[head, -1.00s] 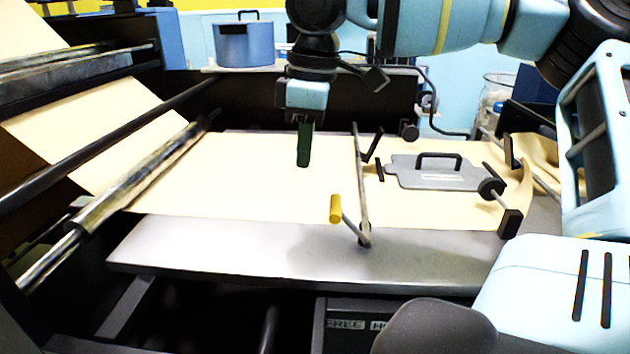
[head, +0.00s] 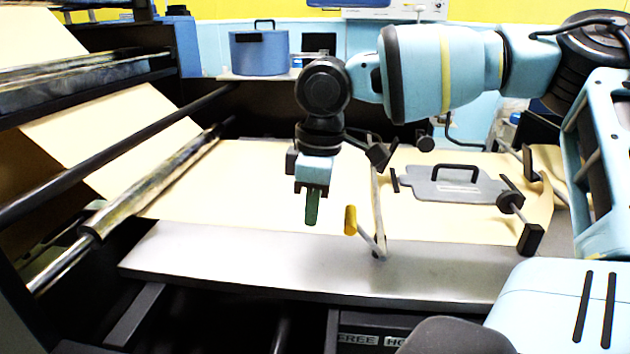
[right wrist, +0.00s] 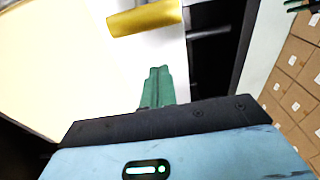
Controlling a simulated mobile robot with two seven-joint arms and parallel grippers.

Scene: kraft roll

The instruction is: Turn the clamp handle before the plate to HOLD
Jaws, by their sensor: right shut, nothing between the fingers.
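The clamp handle has a yellow grip (head: 351,220) on a thin metal arm at the front edge of the kraft sheet. The yellow grip also shows at the top of the right wrist view (right wrist: 146,18). The grey plate (head: 445,184) with a black handle lies on the sheet to the right of the clamp. A FREE / HOLD label (head: 375,340) is on the front below the table, partly hidden by a dark part of me. My right gripper (head: 311,222) is shut and empty, green fingers pointing down, just left of the yellow grip and apart from it. My left gripper is not in view.
The kraft sheet (head: 240,180) lies over the metal table (head: 220,262). A long roller (head: 150,190) and dark bars stand at the left. A black knob on a rod (head: 531,238) is right of the plate. A blue pot (head: 259,52) stands behind.

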